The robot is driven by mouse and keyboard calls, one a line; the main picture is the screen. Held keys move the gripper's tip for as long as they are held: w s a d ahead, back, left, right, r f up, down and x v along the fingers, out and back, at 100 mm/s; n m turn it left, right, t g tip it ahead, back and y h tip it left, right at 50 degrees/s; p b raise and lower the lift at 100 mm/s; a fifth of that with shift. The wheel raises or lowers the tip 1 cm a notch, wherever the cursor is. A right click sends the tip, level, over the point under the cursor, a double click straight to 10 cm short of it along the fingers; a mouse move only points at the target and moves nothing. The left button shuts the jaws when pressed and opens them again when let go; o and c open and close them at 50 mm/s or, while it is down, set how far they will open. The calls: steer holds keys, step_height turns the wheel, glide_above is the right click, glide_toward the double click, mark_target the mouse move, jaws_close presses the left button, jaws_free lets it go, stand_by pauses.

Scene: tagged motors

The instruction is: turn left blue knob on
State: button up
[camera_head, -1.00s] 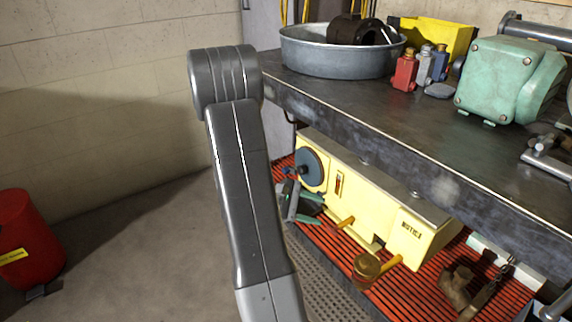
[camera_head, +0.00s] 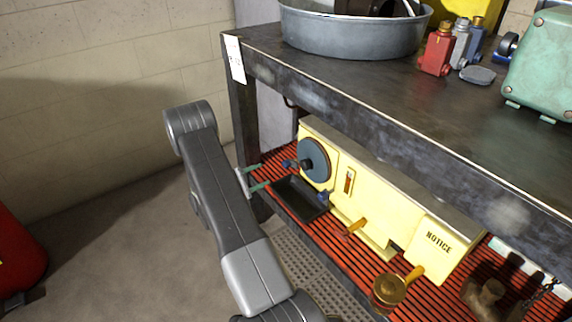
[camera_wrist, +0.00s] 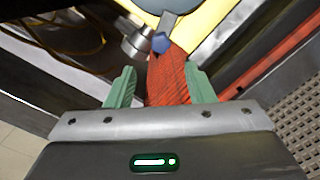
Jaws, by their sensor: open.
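A yellow machine (camera_head: 382,200) with a large blue-grey disc (camera_head: 314,160) stands on the lower shelf. A small blue knob (camera_head: 288,164) sticks out at its left end, and another blue knob (camera_head: 323,197) sits lower right, by a black tray (camera_head: 296,199). My gripper (camera_head: 263,176) is open and empty, left of the machine and just short of the left knob. In the wrist view, a blue knob (camera_wrist: 161,43) is ahead of my gripper (camera_wrist: 161,78), roughly centred between the green fingers and apart from them. I take it for the left one but cannot be certain.
The dark bench top (camera_head: 390,90) overhangs the shelf, and its left leg (camera_head: 243,120) stands close to my gripper. The red slatted shelf (camera_head: 330,228) lies below the machine. Brass fittings (camera_head: 390,288) stick out to the right.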

mark_target(283, 165)
steer(key=b+x, duration=0.2)
steer(key=x, duration=0.9)
steer(key=shift+w+d, duration=0.1)
steer(key=shift+d, duration=0.05)
steer(key=shift+c, duration=0.4)
